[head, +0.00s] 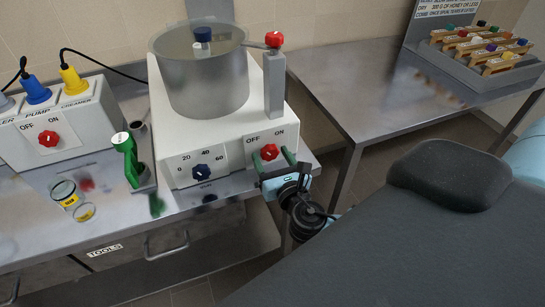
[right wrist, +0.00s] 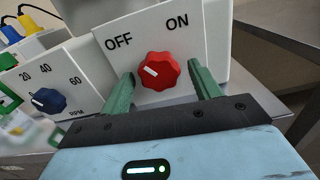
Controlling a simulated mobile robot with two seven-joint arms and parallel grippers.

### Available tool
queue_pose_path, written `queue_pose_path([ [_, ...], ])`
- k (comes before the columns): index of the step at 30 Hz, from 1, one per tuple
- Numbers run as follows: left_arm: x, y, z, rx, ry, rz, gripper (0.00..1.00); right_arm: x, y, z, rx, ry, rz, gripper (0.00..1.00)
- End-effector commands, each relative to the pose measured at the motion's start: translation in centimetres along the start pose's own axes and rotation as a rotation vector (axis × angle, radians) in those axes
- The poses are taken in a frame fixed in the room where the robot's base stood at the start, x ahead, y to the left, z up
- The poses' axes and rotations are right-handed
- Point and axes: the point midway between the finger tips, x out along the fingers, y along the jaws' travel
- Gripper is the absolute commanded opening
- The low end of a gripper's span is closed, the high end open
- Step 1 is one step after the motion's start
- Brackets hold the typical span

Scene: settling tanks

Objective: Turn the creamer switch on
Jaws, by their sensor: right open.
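The creamer is a white box (head: 225,110) with a steel pot on top. Its switch is a red knob (head: 269,152) under OFF and ON on the front right, also seen in the right wrist view (right wrist: 160,70). The knob's white mark points up and left, toward OFF. My right gripper (head: 274,161) is open. Its green fingers stand either side of the knob, apart from it, in the right wrist view (right wrist: 163,88). My left gripper is not in view.
A blue RPM dial (head: 202,172) sits left of the switch. A power box (head: 50,130) with plugs and its own red knob (head: 48,138) stands at left. A green-handled item (head: 128,158) and glass jars (head: 65,192) are on the bench. A steel table (head: 370,90) stands right.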

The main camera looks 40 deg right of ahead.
Motion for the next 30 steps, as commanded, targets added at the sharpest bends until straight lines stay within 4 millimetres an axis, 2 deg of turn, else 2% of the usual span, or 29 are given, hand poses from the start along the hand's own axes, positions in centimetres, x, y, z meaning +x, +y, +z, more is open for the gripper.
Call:
queue_pose_path([
  [8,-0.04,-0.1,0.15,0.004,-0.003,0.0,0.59,0.2,0.01,-0.04,0.001,0.001,0.0,0.63],
  [19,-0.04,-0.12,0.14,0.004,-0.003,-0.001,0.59,0.18,0.01,-0.04,0.001,0.001,0.0,0.18],
  [30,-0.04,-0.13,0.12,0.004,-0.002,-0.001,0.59,0.15,0.05,-0.07,0.071,0.001,-0.002,0.18],
])
